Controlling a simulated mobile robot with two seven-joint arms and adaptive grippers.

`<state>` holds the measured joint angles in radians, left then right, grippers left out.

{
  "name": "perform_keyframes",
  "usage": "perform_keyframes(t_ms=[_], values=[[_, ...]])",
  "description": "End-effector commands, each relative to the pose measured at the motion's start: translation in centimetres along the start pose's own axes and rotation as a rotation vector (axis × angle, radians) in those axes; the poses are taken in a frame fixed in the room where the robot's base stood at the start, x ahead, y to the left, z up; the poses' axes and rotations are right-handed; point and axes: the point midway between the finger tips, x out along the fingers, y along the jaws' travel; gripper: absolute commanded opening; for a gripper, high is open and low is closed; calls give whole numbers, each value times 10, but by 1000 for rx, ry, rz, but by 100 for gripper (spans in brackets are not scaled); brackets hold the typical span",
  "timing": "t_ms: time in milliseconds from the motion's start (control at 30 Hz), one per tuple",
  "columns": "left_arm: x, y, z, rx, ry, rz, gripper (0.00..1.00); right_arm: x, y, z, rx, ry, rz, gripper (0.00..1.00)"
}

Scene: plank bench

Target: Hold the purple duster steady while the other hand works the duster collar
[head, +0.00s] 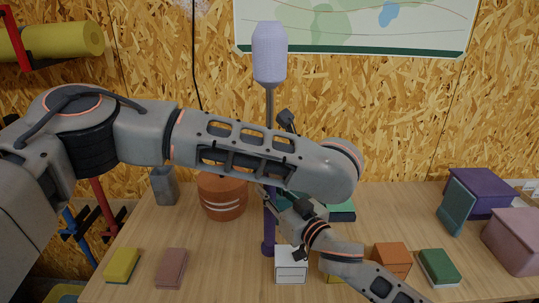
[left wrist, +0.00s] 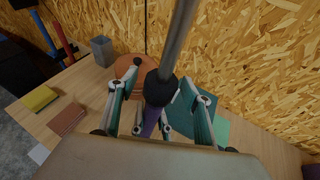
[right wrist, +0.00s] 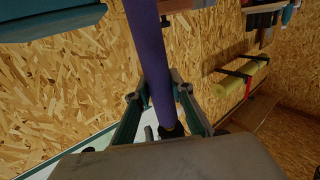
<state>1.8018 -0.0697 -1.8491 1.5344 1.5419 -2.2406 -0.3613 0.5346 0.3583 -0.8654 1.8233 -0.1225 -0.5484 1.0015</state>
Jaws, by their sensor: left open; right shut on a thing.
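The purple duster stands upright on the bench, with a pale lavender head (head: 269,55) on a thin grey rod. Its purple handle (head: 269,235) shows low in the head view, and my left arm hides its middle. My right gripper (head: 273,196) is shut on the handle; in the right wrist view its fingers (right wrist: 158,95) press both sides of the purple shaft (right wrist: 148,50). The dark duster collar (left wrist: 160,88) joins rod and handle. My left gripper (left wrist: 161,105) is open, with one finger on each side of the collar; contact is unclear. My left arm hides it in the head view.
A terracotta round container (head: 222,197) and a grey cup (head: 164,187) stand behind. A white box (head: 290,266) is close to the duster's foot. Yellow (head: 122,264) and pinkish (head: 171,267) blocks lie left; an orange box (head: 392,258) and green book (head: 439,267) lie right.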

Motion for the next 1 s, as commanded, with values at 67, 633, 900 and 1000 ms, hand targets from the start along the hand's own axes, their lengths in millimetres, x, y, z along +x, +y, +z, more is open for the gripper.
perform_keyframes(t_ms=[67,633,900,1000], values=[[-2,0,4,-1,-1,0,49,-1,1,11,0,-18,3,0],[-36,1,86,-3,-2,1,49,-1,0,11,0,-18,3,0],[-40,1,92,0,-2,0,49,-1,0,11,0,-18,3,0],[-39,1,92,-1,-2,0,49,-1,0,11,0,-18,3,0]])
